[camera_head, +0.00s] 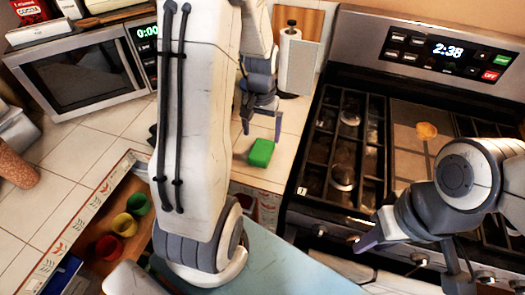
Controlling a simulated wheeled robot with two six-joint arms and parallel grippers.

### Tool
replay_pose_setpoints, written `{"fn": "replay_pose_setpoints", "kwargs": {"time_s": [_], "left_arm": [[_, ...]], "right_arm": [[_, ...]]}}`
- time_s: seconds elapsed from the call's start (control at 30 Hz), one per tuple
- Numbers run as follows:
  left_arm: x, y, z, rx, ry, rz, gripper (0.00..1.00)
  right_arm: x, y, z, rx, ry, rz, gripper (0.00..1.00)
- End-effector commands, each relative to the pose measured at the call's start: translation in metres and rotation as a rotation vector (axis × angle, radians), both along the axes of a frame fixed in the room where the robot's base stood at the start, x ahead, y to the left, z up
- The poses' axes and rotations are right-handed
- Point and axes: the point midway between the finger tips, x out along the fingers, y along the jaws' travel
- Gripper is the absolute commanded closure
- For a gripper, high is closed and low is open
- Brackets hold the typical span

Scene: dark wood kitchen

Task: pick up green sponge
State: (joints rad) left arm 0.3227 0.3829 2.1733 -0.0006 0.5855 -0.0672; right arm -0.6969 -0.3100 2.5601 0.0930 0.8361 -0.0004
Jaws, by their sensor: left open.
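The green sponge (261,152) lies on the white tiled counter, left of the stove. My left gripper (262,131) is just above and behind it in the picture, pointing down. Its two fingers are apart with nothing between them, and I cannot tell whether they touch the sponge. My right gripper (415,265) is at the lower right, in front of the stove, far from the sponge. Its fingers look spread and empty. My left arm covers the middle of the view.
The stove (455,50) stands to the right. A paper towel roll (289,60) and a grey panel (302,67) are behind the sponge. A microwave (80,75) is at the left. Red, yellow and green round items (124,224) sit in an opening at the lower left.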

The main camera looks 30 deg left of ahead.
Motion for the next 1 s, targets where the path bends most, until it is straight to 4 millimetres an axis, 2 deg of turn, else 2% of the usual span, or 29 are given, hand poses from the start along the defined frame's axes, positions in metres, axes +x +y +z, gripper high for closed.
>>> {"fn": "replay_pose_setpoints", "kwargs": {"time_s": [0.1,0.37,0.6,0.93,1.0], "left_arm": [[-0.001,-0.001,-0.018,-0.001,0.004,-0.001,0.0],[-0.002,-0.002,-0.038,-0.002,0.006,-0.001,0.0],[-0.003,-0.002,-0.072,-0.002,0.004,-0.002,0.0],[-0.003,-0.002,-0.079,-0.001,0.0,-0.002,0.0],[-0.003,-0.002,-0.079,-0.001,0.0,-0.002,0.27]], "right_arm": [[0.0,0.0,0.001,0.0,0.0,0.0,0.67],[0.0,0.0,0.007,0.0,0.0,0.0,0.67],[0.0,0.0,0.013,0.0,0.0,0.0,0.67],[0.0,0.0,0.013,0.0,0.0,0.0,0.67],[0.0,0.0,0.013,0.0,0.0,0.0,0.67]]}}
